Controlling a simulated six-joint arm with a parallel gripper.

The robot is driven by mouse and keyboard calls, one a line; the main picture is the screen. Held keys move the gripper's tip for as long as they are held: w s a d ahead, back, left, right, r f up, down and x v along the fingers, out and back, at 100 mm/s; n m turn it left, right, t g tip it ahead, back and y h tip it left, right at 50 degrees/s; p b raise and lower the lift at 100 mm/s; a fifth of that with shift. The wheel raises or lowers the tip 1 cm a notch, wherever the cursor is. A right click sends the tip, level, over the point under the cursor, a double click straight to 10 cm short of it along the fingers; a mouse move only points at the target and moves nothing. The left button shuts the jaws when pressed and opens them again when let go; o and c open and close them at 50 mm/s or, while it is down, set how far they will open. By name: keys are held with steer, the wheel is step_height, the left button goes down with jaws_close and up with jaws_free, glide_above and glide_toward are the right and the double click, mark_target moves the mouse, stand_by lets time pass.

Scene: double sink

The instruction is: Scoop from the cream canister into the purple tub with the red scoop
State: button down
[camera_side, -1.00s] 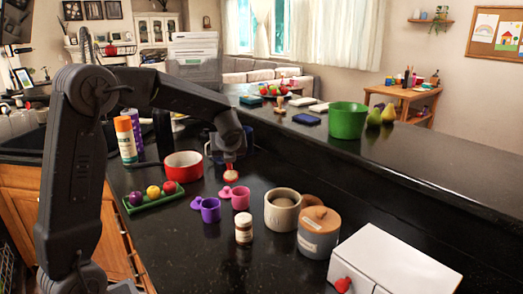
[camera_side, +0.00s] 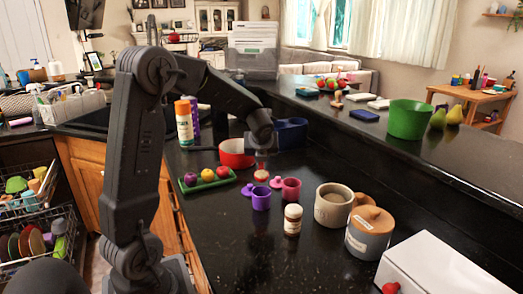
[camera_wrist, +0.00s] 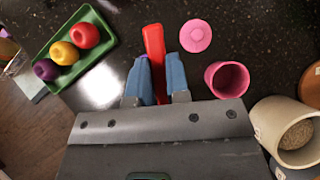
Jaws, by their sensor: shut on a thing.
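My gripper (camera_wrist: 160,90) is shut on the red scoop (camera_wrist: 154,45), whose handle stands out between the blue fingers in the wrist view. In the side view my gripper (camera_side: 262,158) holds it low over the counter, just behind the purple tub (camera_side: 261,201). The scoop's bowl is hard to make out. The purple tub is open, with its purple lid beside it; in the wrist view it is mostly hidden by the fingers. The cream canister (camera_side: 332,208) stands open at the right; the wrist view shows grainy brown contents in this canister (camera_wrist: 257,125).
A pink tub (camera_side: 291,191) with its lid is right of the purple tub. A small jar (camera_side: 293,220) stands in front. A grey wooden-lidded canister (camera_side: 369,238) is beside the cream one.

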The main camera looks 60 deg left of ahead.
steer(key=shift+d+f, duration=0.1)
steer(key=shift+f, duration=0.9)
steer(key=g+y, duration=0.1)
steer(key=g, duration=0.3)
steer(key=shift+w+y, duration=0.2)
steer(key=shift+y, duration=0.2)
steer(key=shift+f+m+g+y, duration=0.1)
steer(key=shift+m+g+y, duration=0.3)
steer(key=shift+g, duration=0.6)
steer(key=g+y, duration=0.1)
steer(key=g, duration=0.2)
steer(key=g+y, duration=0.1)
steer(key=g, duration=0.1)
steer(key=shift+s+a+f+y, duration=0.1)
steer(key=shift+s+a+y, duration=0.1)
steer(key=shift+a+y, duration=0.1)
steer(key=shift+r, duration=2)
